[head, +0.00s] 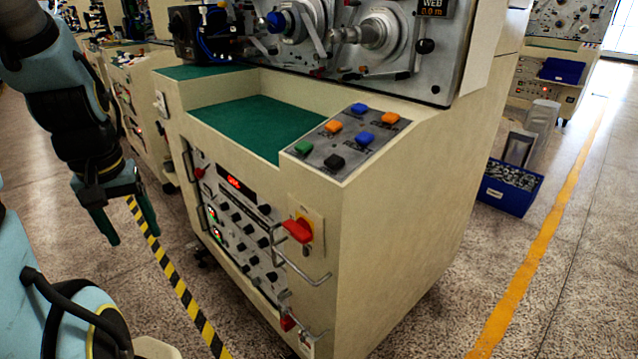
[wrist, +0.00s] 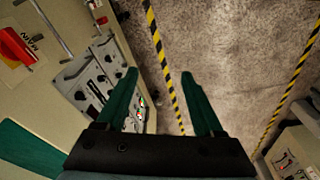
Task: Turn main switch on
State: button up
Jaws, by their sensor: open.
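The main switch (head: 299,229) is a red rotary handle on a yellow plate, at the upper right of the machine's front face. In the wrist view the red main switch (wrist: 17,47) shows at the upper left, beside the word MAIN, with its handle partly cut off by the frame edge. My gripper (head: 127,241) hangs in front of the machine, well to the left of the switch and apart from it. Its green fingers (wrist: 160,75) are spread open with nothing between them, above the floor.
A control panel (head: 240,225) with several black knobs and a red display fills the front face. A metal handle (head: 300,268) sticks out below the switch. Colored buttons (head: 352,135) sit on top. A blue bin (head: 508,190) stands right. Floor before the machine is clear.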

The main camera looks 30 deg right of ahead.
aim_at(300, 230)
jog(key=j+z, duration=0.15)
jog(key=j, duration=0.35)
jog(key=k+j+z, duration=0.15)
jog(key=j, duration=0.35)
jog(key=k+j+z, duration=0.2)
jog(key=j, duration=0.3)
jog(key=i, duration=0.1)
